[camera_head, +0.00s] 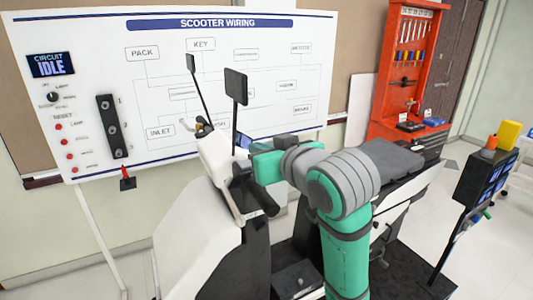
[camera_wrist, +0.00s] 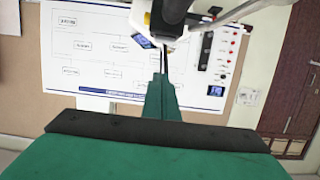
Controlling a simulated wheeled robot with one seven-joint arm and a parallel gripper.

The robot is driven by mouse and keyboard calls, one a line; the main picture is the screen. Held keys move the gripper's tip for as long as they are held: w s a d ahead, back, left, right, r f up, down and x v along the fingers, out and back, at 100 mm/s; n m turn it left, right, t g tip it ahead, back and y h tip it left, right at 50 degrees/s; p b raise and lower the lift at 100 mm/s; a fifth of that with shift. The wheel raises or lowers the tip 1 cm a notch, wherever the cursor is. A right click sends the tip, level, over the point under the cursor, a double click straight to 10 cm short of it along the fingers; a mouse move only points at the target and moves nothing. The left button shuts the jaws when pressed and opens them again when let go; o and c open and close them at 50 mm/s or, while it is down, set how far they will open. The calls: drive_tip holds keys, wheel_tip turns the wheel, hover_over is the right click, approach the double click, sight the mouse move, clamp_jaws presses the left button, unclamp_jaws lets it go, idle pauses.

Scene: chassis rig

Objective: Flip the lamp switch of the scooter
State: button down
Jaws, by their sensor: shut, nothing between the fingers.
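The scooter (camera_head: 222,165) stands in front of the wiring board, with a white body, dark grips and two black mirrors. Its handlebar (camera_wrist: 172,14) fills the top middle of the wrist view, which looks upside down. My gripper (camera_wrist: 163,72) is shut and empty. Its thin dark tips point at the handlebar area beside a small lit display (camera_wrist: 143,42); I cannot tell whether they touch anything. In the head view my teal and grey arm reaches the handlebar from the right and its fingers are hidden. I cannot pick out the lamp switch on the handlebar.
The wiring board (camera_head: 240,95) stands close behind, with a status screen, a knob, red buttons and a black strip (camera_head: 112,128) at its left. A red tool rack (camera_head: 403,70) is at the back right. A dark box on a stand (camera_head: 487,178) is at the right.

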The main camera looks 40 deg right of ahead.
sight(246, 164)
drive_tip(key=x, duration=0.3)
drive_tip(key=shift+w+f, duration=0.1)
drive_tip(key=shift+w, duration=0.1)
drive_tip(key=f, duration=0.3)
drive_tip(key=shift+w+d, duration=0.15)
drive_tip(key=shift+w, duration=0.2)
drive_tip(key=shift+f, duration=0.55)
